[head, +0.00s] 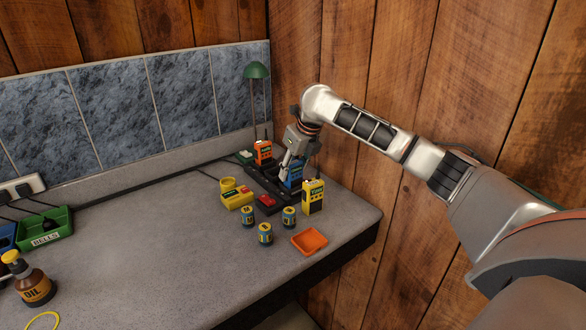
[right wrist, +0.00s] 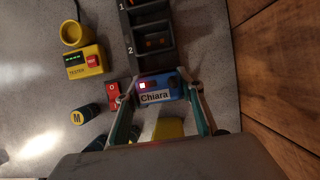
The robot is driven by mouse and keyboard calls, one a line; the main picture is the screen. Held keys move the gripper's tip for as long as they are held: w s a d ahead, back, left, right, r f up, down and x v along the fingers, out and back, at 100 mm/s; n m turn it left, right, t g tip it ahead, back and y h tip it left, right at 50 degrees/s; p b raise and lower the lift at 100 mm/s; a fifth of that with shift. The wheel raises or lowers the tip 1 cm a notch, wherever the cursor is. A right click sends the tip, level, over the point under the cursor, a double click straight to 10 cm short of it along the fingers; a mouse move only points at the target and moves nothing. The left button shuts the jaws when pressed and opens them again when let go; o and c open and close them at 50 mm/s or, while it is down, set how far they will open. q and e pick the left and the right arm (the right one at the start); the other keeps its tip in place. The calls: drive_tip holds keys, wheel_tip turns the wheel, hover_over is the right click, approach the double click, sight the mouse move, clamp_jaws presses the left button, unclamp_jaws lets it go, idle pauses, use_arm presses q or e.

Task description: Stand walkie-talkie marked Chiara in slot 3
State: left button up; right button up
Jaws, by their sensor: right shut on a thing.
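The blue walkie-talkie (head: 293,178) is between the fingers of my right gripper (head: 291,162). In the right wrist view, its white label reads Chiara (right wrist: 155,98) and my right gripper (right wrist: 157,93) is shut on its sides. The dark slotted rack (head: 256,184) also shows in the right wrist view (right wrist: 131,32), with slots marked 1 and 2 that look empty there. The walkie-talkie is over the rack's near end, past slot 2, and covers the area there. I cannot tell whether its base is seated. My left gripper is out of view.
A yellow walkie-talkie (head: 313,198) stands just in front of the rack. An orange one (head: 263,152) is at its far end. The wooden wall is close right.

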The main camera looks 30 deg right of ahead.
drive_tip(key=shift+f, duration=0.15)
drive_tip(key=o, duration=1)
